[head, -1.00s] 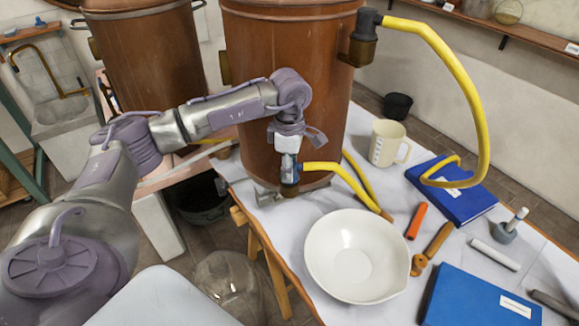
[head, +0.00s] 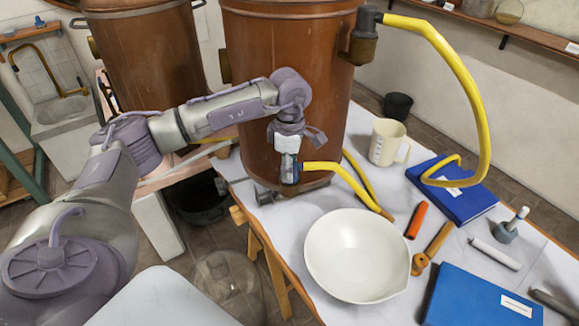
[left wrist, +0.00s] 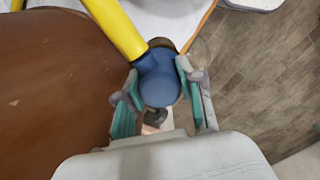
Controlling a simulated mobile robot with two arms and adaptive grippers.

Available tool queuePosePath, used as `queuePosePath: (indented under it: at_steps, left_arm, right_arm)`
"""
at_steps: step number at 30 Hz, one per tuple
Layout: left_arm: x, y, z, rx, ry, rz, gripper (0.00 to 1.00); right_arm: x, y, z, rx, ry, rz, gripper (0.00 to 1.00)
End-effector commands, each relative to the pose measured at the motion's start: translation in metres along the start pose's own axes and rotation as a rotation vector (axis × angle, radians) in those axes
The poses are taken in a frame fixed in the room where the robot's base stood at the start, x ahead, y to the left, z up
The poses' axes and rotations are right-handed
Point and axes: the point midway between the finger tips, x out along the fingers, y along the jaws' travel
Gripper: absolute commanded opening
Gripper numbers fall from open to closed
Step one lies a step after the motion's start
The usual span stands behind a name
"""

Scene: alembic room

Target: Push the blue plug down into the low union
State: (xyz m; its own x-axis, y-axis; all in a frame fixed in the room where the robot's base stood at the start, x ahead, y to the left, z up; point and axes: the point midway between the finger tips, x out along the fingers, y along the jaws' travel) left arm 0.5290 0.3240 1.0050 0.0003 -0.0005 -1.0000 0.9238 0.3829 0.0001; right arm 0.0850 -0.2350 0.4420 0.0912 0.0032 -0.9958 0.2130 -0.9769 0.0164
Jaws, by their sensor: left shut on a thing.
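The blue plug (left wrist: 158,83) is between the fingers of my left gripper (left wrist: 160,92) in the left wrist view, with a yellow hose (left wrist: 117,30) running from it. In the head view my left gripper (head: 288,165) points down at the front of the copper vessel (head: 290,100), shut on the plug (head: 289,178). The yellow hose (head: 335,170) leads right from it toward the table. A dark ring (left wrist: 165,44) shows at the plug's far side in the wrist view. The low union is mostly hidden by the plug and gripper, and I cannot tell how deep the plug sits.
A white bowl (head: 345,268) stands on the white-covered table, with an orange-handled tool (head: 416,220), a wooden tool (head: 432,247) and blue books (head: 480,300) to its right. A beige jug (head: 386,143) stands behind. A second yellow hose (head: 465,80) arches from the vessel's upper fitting.

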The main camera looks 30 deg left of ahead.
Motion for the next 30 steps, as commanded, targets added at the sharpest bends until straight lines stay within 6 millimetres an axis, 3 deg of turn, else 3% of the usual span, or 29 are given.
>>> queuePosePath:
  at_steps: [23,24,28,30]
  left_arm:
    - [0.0038,0.0001,-0.0001,0.000,0.000,0.000,0.00]
    - [0.0038,0.0001,0.0000,0.000,0.000,0.000,0.42]
    - [0.0039,0.0001,0.0000,0.000,0.000,0.000,0.64]
    - [0.0039,0.0001,0.0000,0.000,0.000,0.000,0.67]
  right_arm:
    - [0.0035,-0.0002,0.0003,0.000,0.000,0.000,0.40]
    - [0.0035,-0.0001,0.0003,0.000,0.000,0.000,0.40]
    - [0.0035,-0.0002,0.0003,0.000,0.000,0.000,0.40]
    - [0.0035,-0.0002,0.0003,0.000,0.000,0.000,0.40]
